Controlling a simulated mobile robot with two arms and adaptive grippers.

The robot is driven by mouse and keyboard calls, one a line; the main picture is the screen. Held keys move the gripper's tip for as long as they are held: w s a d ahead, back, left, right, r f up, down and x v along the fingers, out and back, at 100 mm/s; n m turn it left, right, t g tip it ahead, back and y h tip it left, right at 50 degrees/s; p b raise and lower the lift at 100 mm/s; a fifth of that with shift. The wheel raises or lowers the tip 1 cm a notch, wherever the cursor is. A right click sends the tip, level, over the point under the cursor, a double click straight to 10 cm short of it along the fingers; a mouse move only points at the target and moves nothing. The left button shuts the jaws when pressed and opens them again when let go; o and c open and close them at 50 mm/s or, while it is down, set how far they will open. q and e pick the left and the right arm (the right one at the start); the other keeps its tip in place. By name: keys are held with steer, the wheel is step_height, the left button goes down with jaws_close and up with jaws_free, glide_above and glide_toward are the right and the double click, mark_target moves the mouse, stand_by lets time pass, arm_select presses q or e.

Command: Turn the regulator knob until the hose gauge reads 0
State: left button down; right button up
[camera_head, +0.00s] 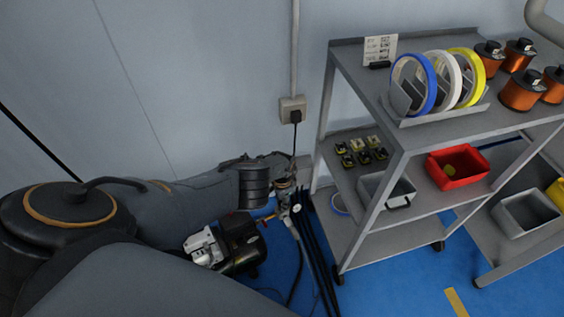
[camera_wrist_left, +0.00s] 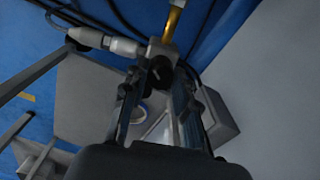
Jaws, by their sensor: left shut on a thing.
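The compressor (camera_head: 226,246) stands on the blue floor, with a silver motor end and a black body. The regulator (camera_head: 286,212) with its fittings is at its right side, small and partly hidden by my left gripper (camera_head: 283,184). In the left wrist view, the dark regulator knob (camera_wrist_left: 160,70) sits between the fingertips of my left gripper (camera_wrist_left: 157,88), which is shut on it. Behind the knob are a metal body, a brass pipe (camera_wrist_left: 174,20) and a silver coupling (camera_wrist_left: 112,44). I cannot make out a gauge reading. My right gripper is not in view.
A grey shelf cart (camera_head: 385,222) with tape rolls, copper coils and bins stands close on the right. A wall outlet (camera_head: 292,110) with a plugged cable is behind my gripper. Dark hoses (camera_head: 316,255) run down to the floor beside the compressor.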

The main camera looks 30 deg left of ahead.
arm_select(q)
steer(key=n, duration=0.5)
steer(key=shift+a+n, duration=0.1)
steer(key=shift+n, duration=0.6)
steer(key=c, duration=1)
jaws_free()
steer(key=shift+c, duration=0.2)
